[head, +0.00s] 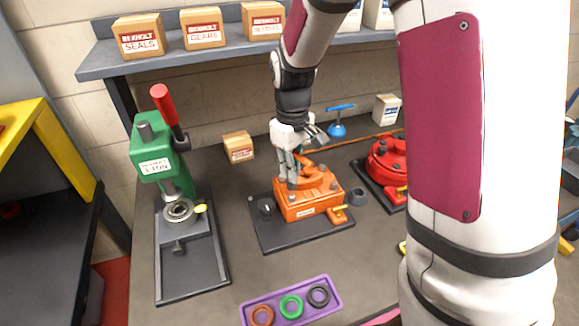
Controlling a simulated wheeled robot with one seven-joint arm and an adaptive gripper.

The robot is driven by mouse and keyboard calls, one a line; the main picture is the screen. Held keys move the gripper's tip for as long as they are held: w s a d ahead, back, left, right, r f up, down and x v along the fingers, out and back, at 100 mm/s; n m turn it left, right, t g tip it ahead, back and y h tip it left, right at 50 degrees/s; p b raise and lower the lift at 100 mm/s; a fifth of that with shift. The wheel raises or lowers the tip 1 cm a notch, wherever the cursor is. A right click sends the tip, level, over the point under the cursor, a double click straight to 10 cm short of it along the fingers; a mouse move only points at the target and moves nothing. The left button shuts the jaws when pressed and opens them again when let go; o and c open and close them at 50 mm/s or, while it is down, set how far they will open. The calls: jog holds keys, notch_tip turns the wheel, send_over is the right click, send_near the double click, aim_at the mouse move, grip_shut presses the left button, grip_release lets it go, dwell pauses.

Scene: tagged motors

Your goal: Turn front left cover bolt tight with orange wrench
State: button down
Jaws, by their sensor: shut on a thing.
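An orange motor (308,197) with a raised round cover and several bolts stands on a dark base plate (279,240) in the middle of the bench. My gripper (292,180) points down over the left part of the cover. It is shut on what appears to be the orange wrench (309,160), of which a small part shows beside the fingers against the orange cover. The front left cover bolt is close to the fingertips. I cannot tell whether the wrench sits on the bolt, as the fingers hide the contact.
A green press (157,165) with a red lever stands at the left. A red motor (384,163) stands at the right, partly behind my arm. A blue T-handled tool (338,129) is behind. A purple tray (257,311) with three rings lies in front. A shelf (165,60) holds boxes above.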

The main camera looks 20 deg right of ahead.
jog(key=n, duration=0.4)
jog(key=shift+f+n, duration=0.2)
jog(key=shift+n, duration=0.1)
jog(key=n, duration=0.2)
jog(key=shift+f+n+p, duration=0.1)
jog(key=shift+n+p, duration=0.2)
jog(key=shift+p, duration=0.1)
jog(key=n, duration=0.2)
jog(key=n+p, duration=0.1)
jog(key=n, duration=0.1)
jog(key=shift+s+f, duration=0.1)
jog(key=shift+f, duration=0.1)
jog(key=n+p, duration=0.1)
jog(key=n, duration=0.1)
jog(key=shift+f+n, duration=0.15)
jog(key=shift+n, duration=0.25)
jog(key=shift+f, duration=0.1)
jog(key=shift+f, duration=0.1)
jog(key=shift+f, duration=1.1)
